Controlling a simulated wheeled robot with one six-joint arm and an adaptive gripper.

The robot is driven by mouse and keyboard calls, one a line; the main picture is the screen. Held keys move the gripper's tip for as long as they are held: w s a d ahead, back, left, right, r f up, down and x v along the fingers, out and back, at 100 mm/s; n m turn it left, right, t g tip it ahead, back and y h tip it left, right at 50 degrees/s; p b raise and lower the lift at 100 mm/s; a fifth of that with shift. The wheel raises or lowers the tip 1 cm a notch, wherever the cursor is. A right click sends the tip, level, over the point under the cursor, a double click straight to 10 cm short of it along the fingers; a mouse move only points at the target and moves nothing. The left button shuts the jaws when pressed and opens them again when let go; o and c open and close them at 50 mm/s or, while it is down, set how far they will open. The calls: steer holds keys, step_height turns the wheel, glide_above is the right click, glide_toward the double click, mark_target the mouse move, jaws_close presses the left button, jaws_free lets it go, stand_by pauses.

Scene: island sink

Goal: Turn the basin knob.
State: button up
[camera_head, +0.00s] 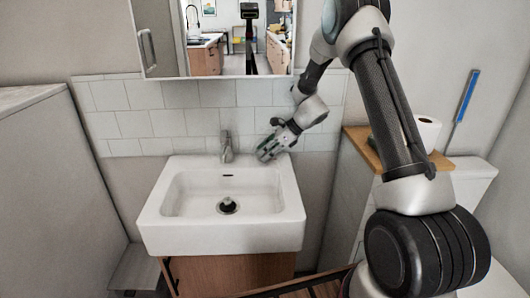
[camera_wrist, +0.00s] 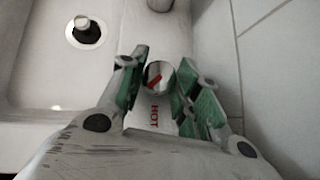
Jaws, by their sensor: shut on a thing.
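The basin knob (camera_wrist: 157,74) is a small round metal handle with a red mark. It sits between the green-padded fingers of my gripper (camera_wrist: 162,64) in the wrist view, with "HOT" lettering beside it. My gripper is shut on the knob. In the head view, my gripper (camera_head: 266,153) is low at the right back corner of the white basin (camera_head: 270,233), and it hides the knob. The grey tap spout (camera_head: 226,147) stands at the basin's back, left of my gripper.
A dark drain stopper (camera_head: 228,205) sits in the empty bowl. White wall tiles (camera_head: 125,95) rise close behind the basin, under a mirror (camera_head: 220,40). At right are a wooden shelf (camera_head: 362,143), a toilet paper roll (camera_head: 428,132) and a blue-handled brush (camera_head: 467,95).

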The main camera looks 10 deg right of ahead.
stand_by(0.4)
steer(key=o, duration=1)
steer(key=shift+d+r, duration=0.1)
steer(key=v, duration=1.1)
steer(key=shift+s+d+r, duration=0.1)
steer(key=shift+d+r, duration=0.1)
steer(key=shift+r, duration=0.05)
